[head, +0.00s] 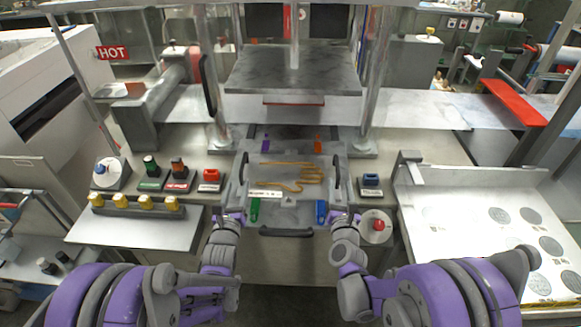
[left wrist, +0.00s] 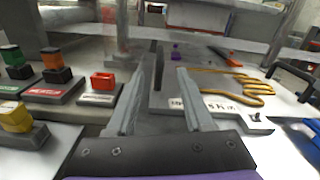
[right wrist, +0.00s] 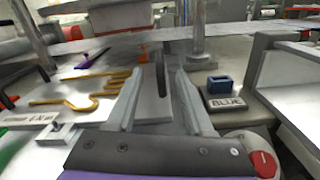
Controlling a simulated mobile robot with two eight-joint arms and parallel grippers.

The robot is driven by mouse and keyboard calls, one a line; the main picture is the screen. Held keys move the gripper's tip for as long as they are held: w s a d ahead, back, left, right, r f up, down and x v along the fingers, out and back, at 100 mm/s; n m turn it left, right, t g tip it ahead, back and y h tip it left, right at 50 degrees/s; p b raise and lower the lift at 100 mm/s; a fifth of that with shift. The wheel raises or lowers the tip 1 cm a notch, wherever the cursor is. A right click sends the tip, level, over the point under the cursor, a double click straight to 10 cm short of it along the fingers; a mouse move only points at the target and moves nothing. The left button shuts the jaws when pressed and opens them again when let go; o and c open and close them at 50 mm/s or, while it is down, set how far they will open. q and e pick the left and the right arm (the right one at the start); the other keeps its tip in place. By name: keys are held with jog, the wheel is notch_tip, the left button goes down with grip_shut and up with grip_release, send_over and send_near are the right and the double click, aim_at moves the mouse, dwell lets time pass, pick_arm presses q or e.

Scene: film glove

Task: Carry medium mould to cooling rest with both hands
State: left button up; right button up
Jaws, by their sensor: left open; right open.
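The mould (head: 272,206) is a flat grey plate with a gold hand-shaped outline (head: 290,176). It lies level on the bench below the press, with a dark upright handle on each side. My left gripper (head: 232,217) is open at its near left side; the left handle (left wrist: 158,66) shows between and beyond the fingers in the left wrist view. My right gripper (head: 346,217) is open at its near right side; the right handle (right wrist: 161,74) shows likewise between its fingers. Neither visibly grips anything; contact cannot be told. I cannot tell which surface is the cooling rest.
The raised press plate (head: 290,72) hangs behind the mould between metal posts. Coloured knobs (head: 178,172) stand left. A pale panel with grey discs (head: 455,225) is at right.

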aim_at(244, 163)
pick_arm(q)
jog(key=shift+s, duration=0.25)
pick_arm(e)
jog(key=shift+s+r, duration=0.1)
jog(key=shift+s, duration=0.15)
pick_arm(q)
jog(key=w, duration=1.1)
jog(key=shift+d, duration=0.35)
pick_arm(e)
jog(key=w, duration=1.1)
jog(key=shift+d, duration=0.35)
pick_arm(q)
grip_shut()
pick_arm(e)
grip_shut()
pick_arm(q)
jog(key=shift+d+r, duration=0.1)
jog(key=shift+d, duration=0.05)
pick_arm(e)
jog(key=shift+a, duration=0.15)
